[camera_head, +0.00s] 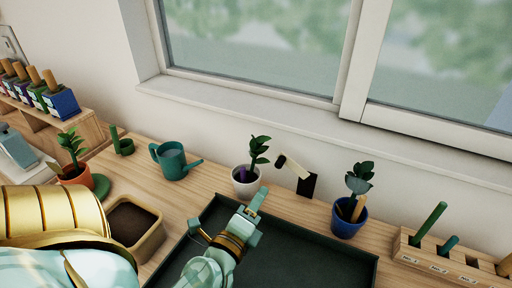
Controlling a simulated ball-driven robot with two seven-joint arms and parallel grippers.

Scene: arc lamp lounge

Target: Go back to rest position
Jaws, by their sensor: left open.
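My left gripper (228,214) is open, with its two pale green fingertips spread apart and nothing seen between them. It is over the dark green tray (305,255) on the wooden table, pointing toward the window side. My left arm, gold and pale green, fills the lower left of the view and hides part of the table. My right gripper does not show.
Behind the tray stand a white pot (245,188) and a blue pot (344,228) with plants. A teal watering can (172,162), a soil box (146,243) and a terracotta pot (78,178) stand left. A slotted wooden rack (410,257) stands right.

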